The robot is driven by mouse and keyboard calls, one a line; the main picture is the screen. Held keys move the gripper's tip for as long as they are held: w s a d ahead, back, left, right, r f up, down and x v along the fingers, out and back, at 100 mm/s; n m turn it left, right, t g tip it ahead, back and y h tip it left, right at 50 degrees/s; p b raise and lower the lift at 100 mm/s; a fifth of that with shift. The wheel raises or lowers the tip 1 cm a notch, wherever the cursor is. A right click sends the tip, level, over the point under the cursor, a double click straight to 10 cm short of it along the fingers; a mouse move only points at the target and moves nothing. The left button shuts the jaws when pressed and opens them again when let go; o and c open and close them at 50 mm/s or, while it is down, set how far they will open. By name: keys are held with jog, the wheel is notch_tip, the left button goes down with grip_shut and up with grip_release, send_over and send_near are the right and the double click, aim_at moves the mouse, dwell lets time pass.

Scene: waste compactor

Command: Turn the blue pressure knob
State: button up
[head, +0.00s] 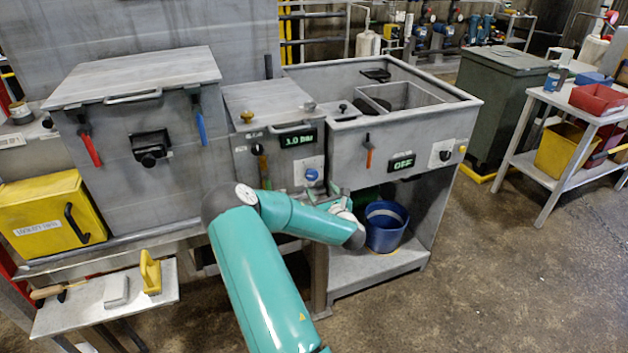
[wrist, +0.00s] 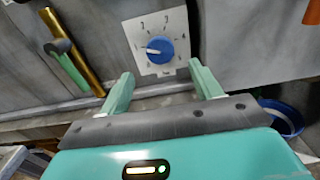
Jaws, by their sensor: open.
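The blue pressure knob (wrist: 158,49) sits on a white dial plate (wrist: 172,25) marked with numbers, on the grey front panel. Its white pointer line faces left, near the 1. In the head view the knob (head: 312,175) is below a green display (head: 298,139) that appears to read 3.0 BAR. My gripper (wrist: 160,85) is open and empty. Its two green fingers point toward the panel, just below the knob and to either side of it, apart from it. In the head view the fingers are mostly hidden behind my arm near the knob.
A green-handled lever (wrist: 68,65) with a brass pipe is left of the dial. A blue bucket (head: 386,228) stands on the shelf below right. An orange-handled lever (head: 369,158) and an OFF display (head: 401,162) are on the panel to the right.

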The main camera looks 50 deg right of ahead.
aim_at(313, 177)
jog(key=x, duration=0.7)
jog(key=shift+c, duration=0.4)
jog(key=c, duration=0.9)
